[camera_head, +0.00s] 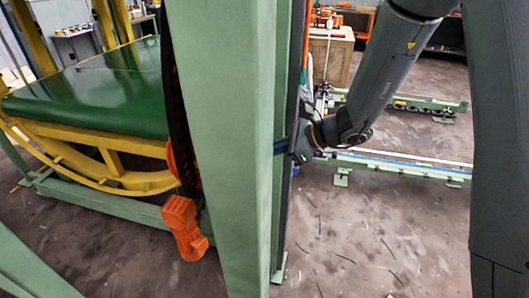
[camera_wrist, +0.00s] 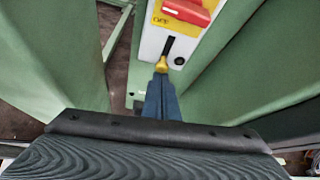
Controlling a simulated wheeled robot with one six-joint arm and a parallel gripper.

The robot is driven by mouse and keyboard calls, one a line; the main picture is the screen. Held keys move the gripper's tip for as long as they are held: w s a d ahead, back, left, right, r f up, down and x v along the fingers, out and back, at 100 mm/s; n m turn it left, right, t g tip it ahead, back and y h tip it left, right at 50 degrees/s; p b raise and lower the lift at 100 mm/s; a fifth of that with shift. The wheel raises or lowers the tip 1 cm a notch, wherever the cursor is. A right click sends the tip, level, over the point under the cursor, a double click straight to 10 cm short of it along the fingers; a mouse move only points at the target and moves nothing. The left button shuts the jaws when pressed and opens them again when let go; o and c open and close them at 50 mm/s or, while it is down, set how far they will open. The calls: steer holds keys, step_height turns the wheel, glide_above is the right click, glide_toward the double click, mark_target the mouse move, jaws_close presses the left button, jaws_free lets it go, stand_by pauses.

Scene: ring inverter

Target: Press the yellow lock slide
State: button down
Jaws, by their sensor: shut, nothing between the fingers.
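The yellow lock slide (camera_wrist: 162,64) shows in the wrist view as a small yellow knob at the lower end of a dark slot in a pale switch panel (camera_wrist: 150,47). My gripper (camera_wrist: 161,79) is shut and empty, its blue fingers pointing up the picture at the slide. The fingertips overlap the slide's lower edge in the picture; I cannot tell whether they touch it. The post hides the fingertips, panel and slide there.
A red switch handle (camera_wrist: 188,10) sits above the slot on a yellow plate marked OFF. Green frame walls (camera_wrist: 225,60) flank the panel closely. In the head view, an orange device (camera_head: 184,226) hangs left of the post. Open floor (camera_head: 360,235) lies to the right.

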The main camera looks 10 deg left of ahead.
steer(key=shift+r+p, duration=0.75)
steer(key=shift+r, duration=1)
step_height(320, 180, down, 4)
steer(key=b, duration=0.3)
steer(key=b+v, duration=0.1)
steer(key=v, duration=0.9)
steer(key=shift+d+b, duration=0.35)
steer(key=shift+d, duration=0.2)
steer(key=shift+w, duration=0.15)
